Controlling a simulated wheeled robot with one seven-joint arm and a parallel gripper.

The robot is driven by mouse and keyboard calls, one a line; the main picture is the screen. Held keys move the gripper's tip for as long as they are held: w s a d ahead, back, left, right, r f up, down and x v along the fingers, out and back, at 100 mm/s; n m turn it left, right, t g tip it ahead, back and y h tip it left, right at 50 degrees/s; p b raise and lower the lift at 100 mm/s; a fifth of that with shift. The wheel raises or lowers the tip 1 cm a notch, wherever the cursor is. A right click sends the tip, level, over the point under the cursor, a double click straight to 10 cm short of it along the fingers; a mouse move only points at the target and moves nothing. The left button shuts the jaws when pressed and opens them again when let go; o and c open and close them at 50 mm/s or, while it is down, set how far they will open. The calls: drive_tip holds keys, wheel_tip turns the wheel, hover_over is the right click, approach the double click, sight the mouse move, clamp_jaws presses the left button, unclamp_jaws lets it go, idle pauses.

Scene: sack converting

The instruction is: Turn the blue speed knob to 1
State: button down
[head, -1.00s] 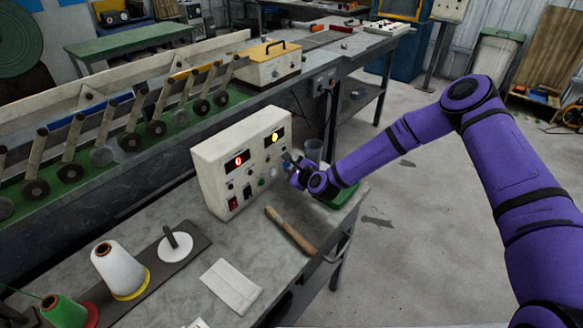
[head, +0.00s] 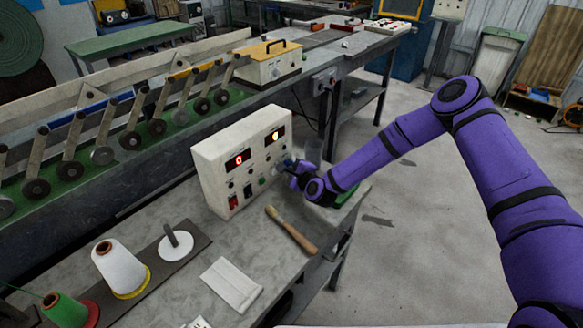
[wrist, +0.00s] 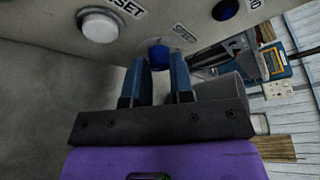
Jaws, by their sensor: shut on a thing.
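The control box (head: 238,190) is a cream panel standing on the grey bench. Its left display (head: 238,160) shows a red 0; its right display (head: 275,136) is lit but too small to read surely. The blue speed knob (wrist: 158,54) sits below a SPEED label (wrist: 183,35) in the wrist view. My gripper (wrist: 158,72) has its two blue fingers on either side of this knob and is shut on it. In the head view my gripper (head: 288,165) is at the panel's right side and hides the knob. The knob's pointer and scale cannot be made out.

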drive_tip(key=c, duration=1)
unclamp_jaws()
drive_tip(key=v, duration=1)
drive_tip(key=shift+s+d+r, duration=0.1)
drive_tip(key=shift+s+d, duration=0.1)
drive_tip(key=shift+s, duration=0.15)
drive_tip(key=shift+r, duration=0.1)
